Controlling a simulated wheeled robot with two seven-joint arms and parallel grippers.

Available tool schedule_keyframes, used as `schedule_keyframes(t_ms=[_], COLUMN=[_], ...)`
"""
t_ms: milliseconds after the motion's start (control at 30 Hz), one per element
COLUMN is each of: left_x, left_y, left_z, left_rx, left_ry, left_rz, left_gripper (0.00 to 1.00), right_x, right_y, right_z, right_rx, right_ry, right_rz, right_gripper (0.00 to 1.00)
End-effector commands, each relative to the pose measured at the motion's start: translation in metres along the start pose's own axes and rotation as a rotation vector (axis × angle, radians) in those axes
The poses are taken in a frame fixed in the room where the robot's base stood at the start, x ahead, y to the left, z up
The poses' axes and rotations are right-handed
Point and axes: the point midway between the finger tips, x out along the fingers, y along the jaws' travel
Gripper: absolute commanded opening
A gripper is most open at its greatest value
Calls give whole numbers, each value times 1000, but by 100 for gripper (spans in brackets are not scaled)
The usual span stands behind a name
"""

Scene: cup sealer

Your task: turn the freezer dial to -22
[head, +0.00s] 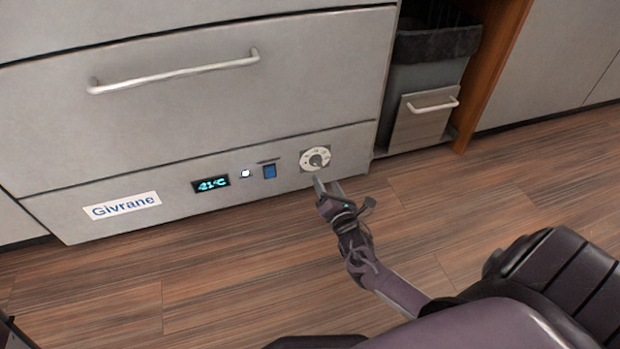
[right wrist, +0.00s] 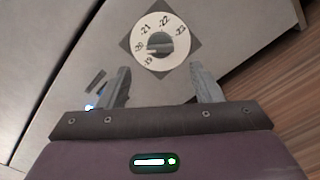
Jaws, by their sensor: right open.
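The freezer dial (head: 316,159) is a round white disc with a grey knob, at the lower right of the freezer front (head: 200,120). In the right wrist view the dial (right wrist: 143,32) shows marks from -19 to -23. Its knob (right wrist: 160,43) seems to point left, near -20 or -19; the exact mark is unclear. My right gripper (head: 328,184) is just below and in front of the dial. In the right wrist view its open, empty fingers (right wrist: 160,85) sit below the dial, one to each side, apart from the knob. My left gripper is not in view.
A lit display (head: 211,184), its digits hard to read, a small white light (head: 246,173) and a blue switch (head: 269,171) are left of the dial. A drawer handle (head: 175,72) is above. A bin (head: 425,85) stands at right. The wooden floor (head: 230,270) is clear.

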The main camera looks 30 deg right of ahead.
Motion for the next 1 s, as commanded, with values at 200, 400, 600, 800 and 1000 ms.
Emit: schedule_keyframes(t_ms=[200,400,600,800,1000], left_x=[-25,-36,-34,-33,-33], left_y=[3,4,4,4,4], left_z=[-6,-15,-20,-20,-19], left_rx=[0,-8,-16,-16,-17], left_ry=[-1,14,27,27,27], left_rz=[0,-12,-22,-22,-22], left_gripper=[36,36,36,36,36], right_x=[33,62,73,74,73], right_y=[-3,-2,0,0,0], right_z=[-3,-2,-1,0,0], right_rx=[1,3,2,2,3], right_ry=[-3,-2,1,2,2], right_rz=[2,0,-1,-1,-1], right_gripper=[59,59,59,59,37])
